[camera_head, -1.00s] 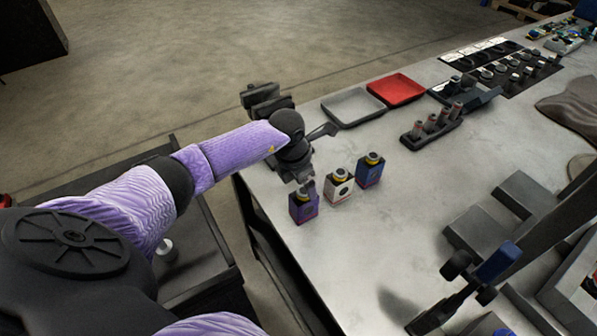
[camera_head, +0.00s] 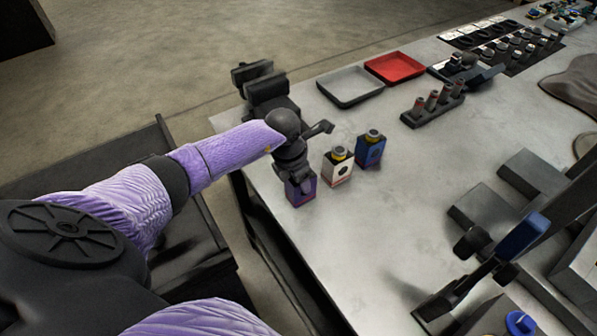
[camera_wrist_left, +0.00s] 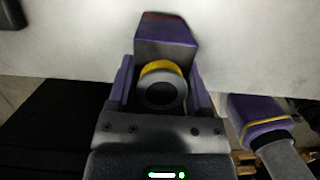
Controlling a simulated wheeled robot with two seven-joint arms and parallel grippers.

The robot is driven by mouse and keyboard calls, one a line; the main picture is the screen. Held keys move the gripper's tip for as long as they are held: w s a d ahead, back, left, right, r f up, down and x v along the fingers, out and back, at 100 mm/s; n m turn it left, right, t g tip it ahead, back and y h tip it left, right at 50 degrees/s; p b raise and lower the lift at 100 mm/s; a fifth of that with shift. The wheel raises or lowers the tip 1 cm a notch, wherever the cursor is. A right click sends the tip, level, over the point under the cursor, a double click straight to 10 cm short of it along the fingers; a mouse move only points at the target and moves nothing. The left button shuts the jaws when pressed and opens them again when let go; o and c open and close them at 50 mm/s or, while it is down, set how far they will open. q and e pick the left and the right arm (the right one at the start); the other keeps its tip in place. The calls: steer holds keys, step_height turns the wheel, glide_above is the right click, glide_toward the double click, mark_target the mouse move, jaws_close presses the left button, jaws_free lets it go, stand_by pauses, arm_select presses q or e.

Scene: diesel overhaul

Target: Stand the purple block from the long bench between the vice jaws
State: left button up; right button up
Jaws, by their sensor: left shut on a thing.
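The purple block (camera_head: 300,192) stands upright at the near-left edge of the long bench (camera_head: 400,220). My left gripper (camera_head: 296,178) is over it from above and shut on it, hiding its top. In the left wrist view the block (camera_wrist_left: 165,45) lies between my left gripper's two fingers (camera_wrist_left: 160,95), with its yellow ring and grey cap facing the camera. The dark vice (camera_head: 265,88) sits at the bench's far-left corner, behind my left forearm, with its handle to the right. Its jaws are partly hidden. My right gripper is not in view.
A white block (camera_head: 338,168) and a blue block (camera_head: 370,150) stand close to the right of the purple one. A grey tray (camera_head: 351,88) and a red tray (camera_head: 395,68) lie behind. A dark rack (camera_head: 433,105) and a blue-ended fixture (camera_head: 522,235) are further right.

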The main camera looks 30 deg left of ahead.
arm_select(q)
steer(key=shift+c, duration=1.4)
steer(key=shift+w+d+p+v, duration=0.1)
steer(key=shift+w+p+v, duration=0.05)
steer(key=shift+p+v, duration=0.65)
steer(key=shift+w+d+p+v, duration=0.1)
steer(key=shift+w+p+v, duration=0.05)
steer(key=shift+p+v, duration=0.65)
steer(key=shift+w+p+v, duration=0.2)
steer(key=shift+p+v, duration=0.4)
steer(key=shift+v, duration=0.35)
